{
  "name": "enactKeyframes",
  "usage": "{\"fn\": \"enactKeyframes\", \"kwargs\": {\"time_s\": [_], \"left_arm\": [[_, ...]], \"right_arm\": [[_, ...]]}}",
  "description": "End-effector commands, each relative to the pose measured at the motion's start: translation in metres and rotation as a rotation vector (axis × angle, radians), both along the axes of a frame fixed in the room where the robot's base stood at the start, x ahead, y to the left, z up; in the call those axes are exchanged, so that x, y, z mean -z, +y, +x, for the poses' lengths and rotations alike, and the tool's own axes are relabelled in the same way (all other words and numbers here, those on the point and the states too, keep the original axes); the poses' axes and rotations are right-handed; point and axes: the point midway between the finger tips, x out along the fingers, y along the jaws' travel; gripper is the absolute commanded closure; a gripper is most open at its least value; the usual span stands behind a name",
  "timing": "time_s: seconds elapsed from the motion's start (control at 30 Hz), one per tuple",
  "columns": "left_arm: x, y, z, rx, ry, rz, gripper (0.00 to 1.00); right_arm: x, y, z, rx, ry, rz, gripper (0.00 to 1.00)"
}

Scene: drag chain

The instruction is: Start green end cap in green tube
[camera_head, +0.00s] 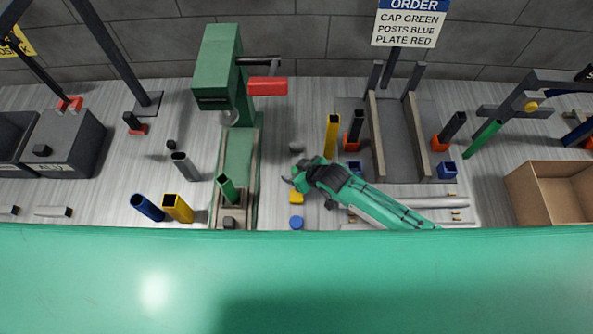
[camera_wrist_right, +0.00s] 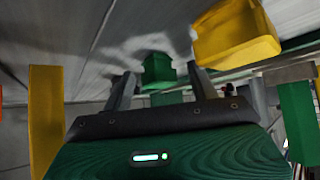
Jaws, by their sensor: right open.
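My right gripper (camera_head: 291,180) reaches in from the right over the caps on the table, its jaws pointing left. In the right wrist view its two fingers (camera_wrist_right: 160,84) are apart. The green end cap (camera_wrist_right: 158,70) shows between and just beyond them; I cannot tell whether either finger touches it. The green tube (camera_head: 227,188) stands, slightly tilted in the picture, in the fixture under the green press (camera_head: 219,70), left of the gripper. My left gripper is not in view.
A yellow cap (camera_head: 296,197) and blue cap (camera_head: 296,222) lie near the gripper, a grey one (camera_head: 296,147) behind. A yellow tube (camera_head: 331,135) stands beyond it. Blue (camera_head: 147,207) and yellow (camera_head: 178,208) tubes stand left of the press. An open box (camera_head: 540,200) is far right.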

Motion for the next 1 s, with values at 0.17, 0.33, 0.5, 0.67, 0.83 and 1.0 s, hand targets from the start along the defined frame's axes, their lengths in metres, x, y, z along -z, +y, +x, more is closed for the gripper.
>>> {"fn": "enactKeyframes", "kwargs": {"time_s": [0.17,0.33,0.5,0.67,0.83,1.0], "left_arm": [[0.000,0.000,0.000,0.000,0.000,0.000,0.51],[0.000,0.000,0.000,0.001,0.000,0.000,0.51],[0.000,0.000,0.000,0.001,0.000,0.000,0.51],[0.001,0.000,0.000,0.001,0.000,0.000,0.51],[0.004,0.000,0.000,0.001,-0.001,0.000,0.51],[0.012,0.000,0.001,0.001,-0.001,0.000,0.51]], "right_arm": [[0.000,0.000,0.000,0.000,0.001,-0.001,0.66],[0.000,0.000,0.000,0.000,0.001,-0.001,0.88],[0.000,0.000,0.000,0.000,0.001,-0.001,0.88],[-0.003,-0.001,0.000,0.000,0.000,0.000,0.88],[-0.017,-0.001,0.000,0.001,-0.001,0.000,0.88],[-0.050,0.000,0.001,-0.001,-0.005,0.003,0.88]]}}
